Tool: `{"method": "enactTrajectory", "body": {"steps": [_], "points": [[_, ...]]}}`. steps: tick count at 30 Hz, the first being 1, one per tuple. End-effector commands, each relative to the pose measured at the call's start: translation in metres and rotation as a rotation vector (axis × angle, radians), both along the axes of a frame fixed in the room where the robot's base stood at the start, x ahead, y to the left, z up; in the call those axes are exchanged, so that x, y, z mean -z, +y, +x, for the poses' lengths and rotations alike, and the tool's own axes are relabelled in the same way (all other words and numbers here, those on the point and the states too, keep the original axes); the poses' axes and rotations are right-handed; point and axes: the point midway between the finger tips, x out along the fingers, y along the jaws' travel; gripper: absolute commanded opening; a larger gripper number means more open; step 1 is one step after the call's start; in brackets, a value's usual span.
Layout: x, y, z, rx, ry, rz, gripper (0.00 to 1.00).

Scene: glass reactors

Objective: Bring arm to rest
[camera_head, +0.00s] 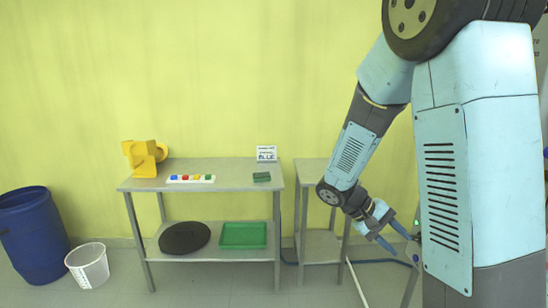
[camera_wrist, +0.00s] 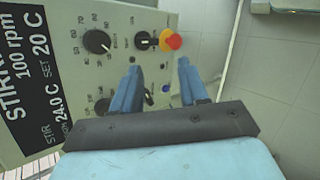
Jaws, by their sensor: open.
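My gripper (camera_head: 394,240) hangs at the end of my bent arm, right of the tables in the head view, pointing down and to the right. Its two blue fingers are apart with nothing between them. In the wrist view my gripper (camera_wrist: 160,82) is in front of a beige control panel (camera_wrist: 65,95). The panel has black knobs, a red and yellow button (camera_wrist: 171,40) and a black display reading 100 rpm and 24.0 C. I cannot tell how far the fingertips are from the panel.
A grey table (camera_head: 225,183) holds a yellow object (camera_head: 145,158), a strip of coloured buttons (camera_head: 190,179) and a sign reading BLUE (camera_head: 266,154). A green tray (camera_head: 242,235) and a black disc (camera_head: 184,237) lie on its lower shelf. A blue barrel (camera_head: 35,235) and white bucket (camera_head: 88,265) stand left.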

Motion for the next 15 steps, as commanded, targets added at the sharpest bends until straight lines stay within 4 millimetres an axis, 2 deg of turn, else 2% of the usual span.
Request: {"method": "enactTrajectory", "body": {"steps": [15], "points": [[-0.067, 0.018, -0.055, 0.074, -0.246, 0.423, 0.44]]}}
